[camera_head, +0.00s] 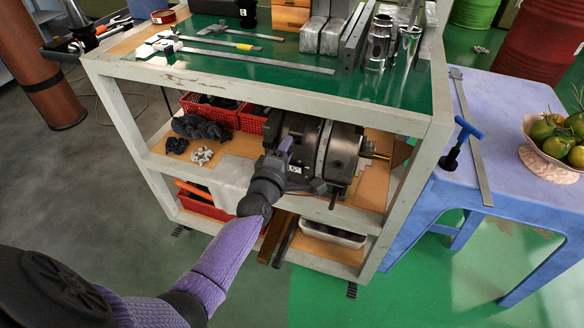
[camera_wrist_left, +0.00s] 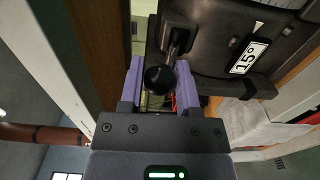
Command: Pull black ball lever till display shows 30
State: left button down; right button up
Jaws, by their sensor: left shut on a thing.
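The dark machine unit (camera_head: 345,152) sits on the cart's middle shelf. In the left wrist view its white display plate (camera_wrist_left: 249,57) appears turned sideways and reads 15°. The black ball lever (camera_wrist_left: 159,78) comes down from the unit's dark housing, its ball between the purple fingers. My left gripper (camera_wrist_left: 161,88) is shut on this ball. In the head view my left gripper (camera_head: 286,146) is at the unit's front left, and the wrist hides the lever. My right gripper is in neither view.
The cart's white frame (camera_head: 290,86) surrounds the shelf opening. Red bins (camera_head: 240,117) and dark gloves (camera_head: 202,127) lie left of the unit. A blue table (camera_head: 440,215) with a fruit bowl (camera_head: 552,150) stands right. Open floor lies in front.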

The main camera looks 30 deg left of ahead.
pick_arm(q)
jog(key=shift+r, duration=0.1)
jog(key=shift+s+f+b, duration=0.15)
jog(key=shift+f+b, duration=0.55)
jog(key=shift+f, duration=0.2)
notch_tip(320, 180, down, 3)
jog(key=shift+r+b, duration=0.1)
jog(key=shift+b, duration=1)
